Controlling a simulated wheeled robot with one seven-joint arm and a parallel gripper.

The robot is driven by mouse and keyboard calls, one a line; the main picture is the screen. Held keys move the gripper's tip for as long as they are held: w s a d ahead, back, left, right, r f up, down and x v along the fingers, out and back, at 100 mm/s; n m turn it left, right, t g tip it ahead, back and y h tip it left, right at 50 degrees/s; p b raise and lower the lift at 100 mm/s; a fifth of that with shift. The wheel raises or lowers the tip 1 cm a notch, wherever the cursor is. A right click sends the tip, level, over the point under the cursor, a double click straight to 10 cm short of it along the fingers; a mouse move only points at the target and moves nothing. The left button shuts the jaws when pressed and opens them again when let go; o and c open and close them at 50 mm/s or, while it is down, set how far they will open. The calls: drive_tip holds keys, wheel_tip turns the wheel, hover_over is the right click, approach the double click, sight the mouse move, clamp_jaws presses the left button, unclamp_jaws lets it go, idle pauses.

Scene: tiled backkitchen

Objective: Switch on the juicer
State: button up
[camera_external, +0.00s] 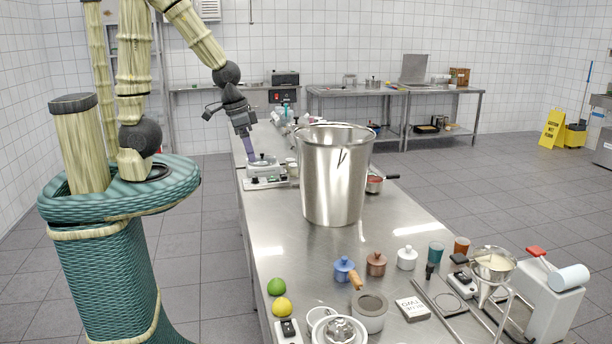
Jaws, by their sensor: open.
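A citrus juicer (340,330), a silver reamer dome in a white ring, looks to be at the near front edge of the table and is partly cut off by the frame. A small white box with a black rocker switch (287,330) stands just left of it; its switch position is too small to tell. My gripper (250,158) is open, pointing down at the table's far left part. Its bluish finger is over or beside a low white and metal device (265,173) with a dark knob; I cannot tell if they touch. My gripper is far from the juicer.
A tall steel bin (333,180) stands mid-table, right of my gripper. A lime (276,287) and a lemon (281,308) lie near the juicer. Lidded pots, a grey jar (369,312), a funnel stand (494,265) and switch boxes crowd the front right. The steel table (275,235) is bare at centre left.

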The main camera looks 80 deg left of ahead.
drive_tip(key=shift+d, duration=0.1)
drive_tip(key=c, duration=1.1)
drive_tip(key=shift+w, duration=0.1)
drive_tip(key=c, duration=0.3)
drive_tip(key=shift+w+d, duration=0.15)
drive_tip(key=shift+d, duration=0.15)
clamp_jaws()
drive_tip(key=w+d+f+n+g, duration=0.1)
drive_tip(key=w+d+n, duration=0.1)
drive_tip(key=d+n, duration=0.35)
drive_tip(key=w+d+f+n+h+b, duration=0.1)
drive_tip(key=w+d+f+n, duration=0.15)
drive_tip(key=d, duration=0.55)
drive_tip(key=w+d+f+n+g, duration=0.1)
drive_tip(key=w+d+n, duration=0.2)
drive_tip(key=d, duration=0.4)
drive_tip(key=s+d+f+n, duration=0.1)
drive_tip(key=s+d+n, duration=0.2)
drive_tip(key=d, duration=0.8)
drive_tip(key=s+d+f+n+b, duration=0.1)
drive_tip(key=s+d+n, duration=0.2)
drive_tip(key=d, duration=0.7)
drive_tip(key=shift+s+d+f+n+g+h, duration=0.15)
drive_tip(key=shift+d+f+n+g+h, duration=0.2)
drive_tip(key=shift+n, duration=0.15)
